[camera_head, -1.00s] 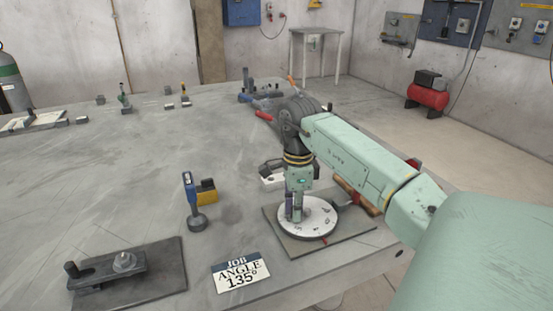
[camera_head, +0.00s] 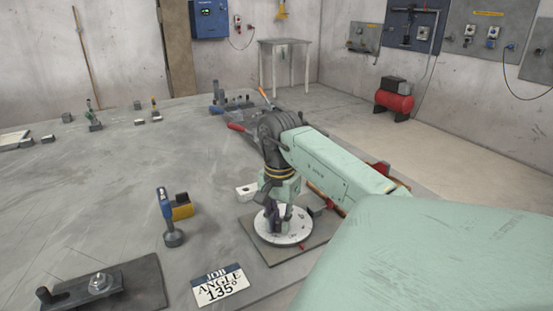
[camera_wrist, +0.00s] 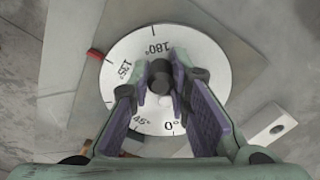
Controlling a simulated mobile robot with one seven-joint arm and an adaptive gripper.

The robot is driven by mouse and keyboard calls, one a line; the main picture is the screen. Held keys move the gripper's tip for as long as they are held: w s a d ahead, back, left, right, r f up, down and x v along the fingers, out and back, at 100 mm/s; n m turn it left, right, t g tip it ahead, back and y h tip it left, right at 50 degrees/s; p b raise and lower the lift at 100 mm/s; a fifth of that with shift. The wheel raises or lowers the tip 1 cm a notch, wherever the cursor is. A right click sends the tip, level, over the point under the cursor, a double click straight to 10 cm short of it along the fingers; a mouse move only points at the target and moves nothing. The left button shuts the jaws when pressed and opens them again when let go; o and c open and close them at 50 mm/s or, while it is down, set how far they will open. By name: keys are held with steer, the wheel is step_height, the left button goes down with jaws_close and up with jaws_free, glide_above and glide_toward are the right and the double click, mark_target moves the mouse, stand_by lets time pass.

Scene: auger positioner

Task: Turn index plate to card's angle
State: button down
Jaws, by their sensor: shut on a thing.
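The white index plate (camera_head: 298,236) is a round dial on a grey base plate. In the wrist view its face (camera_wrist: 205,52) shows 0°, 45°, 135° and 180° marks. A dark knob (camera_wrist: 160,73) stands at its centre. My gripper (camera_wrist: 160,84) comes down over the plate with its purple-padded fingers on either side of the knob, shut on it. A red pointer (camera_wrist: 95,55) sits at the dial's edge, close to the 135° mark; exact alignment is hard to tell.
A blue-handled tool (camera_head: 167,215) stands left of the plate, with a yellow block (camera_head: 182,206) beside it. A dark clamp plate (camera_head: 135,287) lies at the front left. A white block with a hole (camera_wrist: 268,132) lies near the base plate. The table's middle left is clear.

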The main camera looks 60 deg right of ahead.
steer(key=shift+s+d+n, duration=0.1)
steer(key=shift+s+n, duration=0.05)
steer(key=shift+n, duration=0.15)
stand_by(0.4)
steer(key=c, duration=1.5)
jaws_free()
step_height(320, 180, up, 12)
